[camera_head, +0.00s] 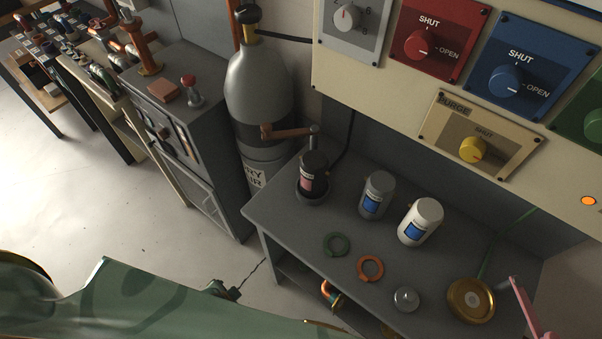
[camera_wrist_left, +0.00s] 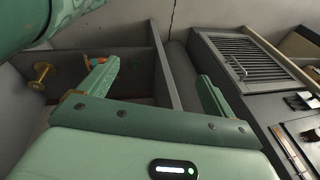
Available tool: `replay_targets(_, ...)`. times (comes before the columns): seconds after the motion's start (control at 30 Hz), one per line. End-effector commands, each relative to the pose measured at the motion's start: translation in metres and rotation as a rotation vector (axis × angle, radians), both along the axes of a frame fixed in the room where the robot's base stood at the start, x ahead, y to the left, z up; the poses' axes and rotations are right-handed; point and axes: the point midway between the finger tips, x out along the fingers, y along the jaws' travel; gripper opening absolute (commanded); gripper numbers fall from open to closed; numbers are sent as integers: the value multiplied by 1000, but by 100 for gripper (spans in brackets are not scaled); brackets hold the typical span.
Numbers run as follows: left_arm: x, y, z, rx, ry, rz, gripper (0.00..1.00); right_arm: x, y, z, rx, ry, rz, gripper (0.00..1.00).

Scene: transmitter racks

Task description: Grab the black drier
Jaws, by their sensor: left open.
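The black drier (camera_head: 313,170) is a dark canister with a pinkish label. It stands upright in a dark round holder at the back left of the grey table, with a brown-handled lever (camera_head: 287,132) above it. My left gripper (camera_wrist_left: 157,78) is open and empty in the left wrist view, its two green fingers apart. The drier does not show in that view. In the head view my green left arm covers the bottom left, in front of the table and apart from the drier. I cannot make out my right gripper.
Beside the drier stand a grey canister (camera_head: 376,195) and a white canister (camera_head: 420,221). A green ring (camera_head: 336,245), an orange ring (camera_head: 370,268), a silver knob (camera_head: 406,298) and a gold disc (camera_head: 470,300) lie in front. A gas cylinder (camera_head: 257,85) and grey cabinet (camera_head: 205,120) stand left.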

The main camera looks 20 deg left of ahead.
Motion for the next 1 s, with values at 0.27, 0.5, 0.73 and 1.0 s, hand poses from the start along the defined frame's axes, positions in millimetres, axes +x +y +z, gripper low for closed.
replay_targets(0.27, 70, 17, 146, 160, -154, -67, 90, 4, 0, 5, 0, -6, 0, 36)
replay_targets(0.5, 82, 37, 251, 279, -244, -70, 90, 4, 0, 7, 1, -8, 0, 36)
replay_targets(0.73, 107, 28, 314, 495, -330, -387, 90, 5, 0, 8, 1, -8, -1, 36)
replay_targets(1.0, 150, -22, 309, 838, -396, -1010, 90, 5, 0, 8, 1, -8, -1, 36)
